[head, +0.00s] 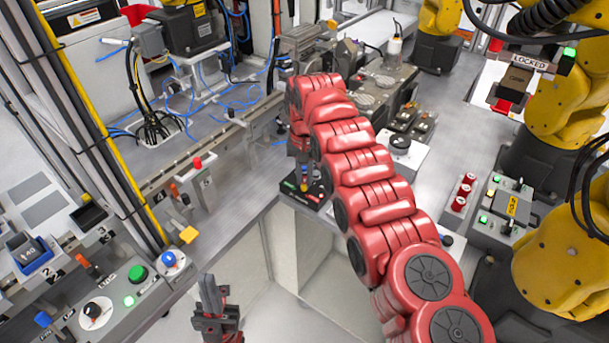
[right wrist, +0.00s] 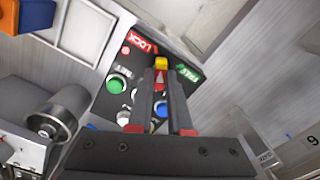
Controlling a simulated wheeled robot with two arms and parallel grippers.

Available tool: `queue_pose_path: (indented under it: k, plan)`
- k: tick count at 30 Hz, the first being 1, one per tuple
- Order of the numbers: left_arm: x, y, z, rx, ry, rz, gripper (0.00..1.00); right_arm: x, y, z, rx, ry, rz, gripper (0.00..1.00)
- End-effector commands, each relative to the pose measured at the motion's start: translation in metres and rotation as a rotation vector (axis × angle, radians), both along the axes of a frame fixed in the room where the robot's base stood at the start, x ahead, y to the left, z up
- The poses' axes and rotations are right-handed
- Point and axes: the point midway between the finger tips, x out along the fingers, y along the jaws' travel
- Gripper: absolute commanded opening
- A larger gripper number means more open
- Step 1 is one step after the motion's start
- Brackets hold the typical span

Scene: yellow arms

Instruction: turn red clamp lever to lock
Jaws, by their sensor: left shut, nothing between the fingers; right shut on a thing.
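The clamp lever, red with a yellow tip (right wrist: 161,64), stands on a black panel (right wrist: 115,68) in the right wrist view. The panel has a red LOCK label (right wrist: 139,41) at the left and a green FREE label (right wrist: 187,73) at the right; the yellow tip lies between them. My right gripper (right wrist: 161,82) has its two dark fingers on either side of the lever, shut on it. In the head view the panel (head: 313,198) is partly hidden under my right arm's end. My left gripper (head: 212,290) is shut and empty, low in the head view, away from the panel.
A green button (right wrist: 117,85) is on the panel beside my fingers. A metal cylinder (right wrist: 68,105) stands left of it. In the head view, a control box (head: 130,290) is at lower left, a small button post (head: 198,185) left of the panel, and yellow arms (head: 560,260) at right.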

Motion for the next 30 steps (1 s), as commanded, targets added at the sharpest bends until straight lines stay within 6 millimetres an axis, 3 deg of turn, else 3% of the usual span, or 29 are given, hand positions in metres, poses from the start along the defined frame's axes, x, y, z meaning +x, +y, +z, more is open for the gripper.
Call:
queue_pose_path:
  k: [12,30]
  plan:
    - [0.0,0.0,0.0023,0.0,0.0,0.0,0.0,0.0019,-0.0004,0.0024,0.0,-0.007,0.243,0.0]
    - [-0.0001,0.0,0.0026,0.0,0.0,0.0,0.0,0.0022,-0.0002,0.0027,0.0,-0.008,0.301,0.0]
